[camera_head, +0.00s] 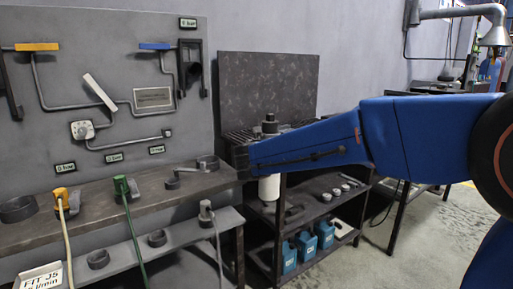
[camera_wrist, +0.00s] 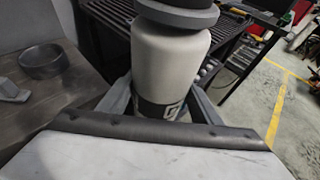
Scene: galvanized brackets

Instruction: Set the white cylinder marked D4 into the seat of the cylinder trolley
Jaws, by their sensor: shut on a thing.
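A white cylinder (camera_wrist: 170,62) with a dark grey collar and top stands roughly upright in my gripper (camera_wrist: 160,108), which is shut on it. A dark band low on the cylinder shows part of a pale character; I cannot read D4. In the head view, the cylinder's white lower part (camera_head: 269,188) shows below my blue arm and its dark top (camera_head: 270,125) above it; the arm hides the middle and my fingers. It is in front of the dark rack, seemingly above the lower shelf. I cannot pick out the cylinder trolley or its seat for certain.
A workbench (camera_head: 120,206) at left carries dark rings (camera_head: 17,208) and tools with hoses. The dark rack's lower shelf (camera_head: 300,220) holds small round pieces, with blue containers (camera_head: 307,246) beneath. Blue cylinders (camera_head: 490,68) stand far right.

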